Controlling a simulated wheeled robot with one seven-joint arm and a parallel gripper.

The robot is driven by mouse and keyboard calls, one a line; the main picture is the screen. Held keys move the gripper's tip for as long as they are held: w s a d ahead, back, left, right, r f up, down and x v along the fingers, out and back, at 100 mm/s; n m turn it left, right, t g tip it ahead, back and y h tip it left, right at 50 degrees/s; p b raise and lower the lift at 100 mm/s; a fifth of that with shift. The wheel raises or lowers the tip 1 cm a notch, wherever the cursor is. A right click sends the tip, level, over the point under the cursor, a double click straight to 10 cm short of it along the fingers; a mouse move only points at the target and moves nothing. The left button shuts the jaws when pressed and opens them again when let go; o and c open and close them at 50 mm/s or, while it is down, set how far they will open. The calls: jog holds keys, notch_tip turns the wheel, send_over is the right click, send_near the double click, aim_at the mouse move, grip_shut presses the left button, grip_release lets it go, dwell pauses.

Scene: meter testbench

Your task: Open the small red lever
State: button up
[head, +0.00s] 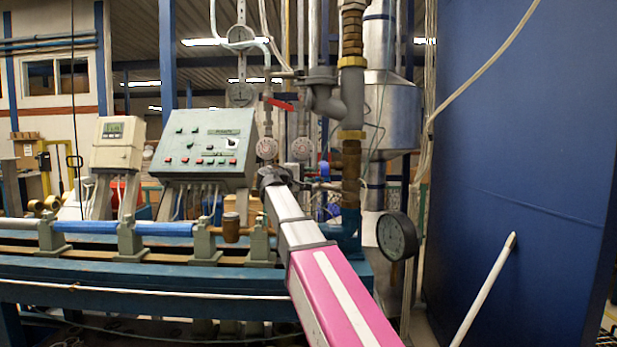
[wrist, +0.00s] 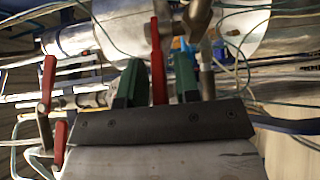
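In the wrist view, a long red lever (wrist: 157,62) stands between the two green fingers of my gripper (wrist: 160,72). The fingers are apart, with a visible gap on the right side of the lever; contact on its left side is unclear. A shorter red lever (wrist: 47,84) is left of the fingers, outside them, and another red piece (wrist: 61,144) lies below it. In the head view, my gripper (head: 273,178) is at the pipework right of the control box, its fingers hard to make out.
The green control box (head: 205,150) stands just left of my gripper. Vertical pipes (head: 351,100) and a round gauge (head: 397,236) are on the right. Thin hoses and cables cross around the fingers. A blue panel (head: 520,130) fills the far right.

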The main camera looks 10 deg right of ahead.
grip_shut()
jog(key=shift+s, duration=0.15)
jog(key=shift+s+d+n+t+y, duration=0.15)
jog(key=shift+s+n+t+y, duration=0.2)
jog(key=shift+n+t+y, duration=0.65)
jog(key=shift+s+d+n+t+y, duration=0.15)
jog(key=shift+s+n+t+y, duration=0.25)
jog(key=shift+n+t+y, duration=0.55)
jog(key=shift+s+d+n+t+y, duration=0.15)
jog(key=shift+s+n+t+y, duration=0.2)
jog(key=shift+n+t+y, duration=0.65)
jog(key=shift+t+y, duration=0.25)
jog(key=shift+o, duration=1.5)
grip_release()
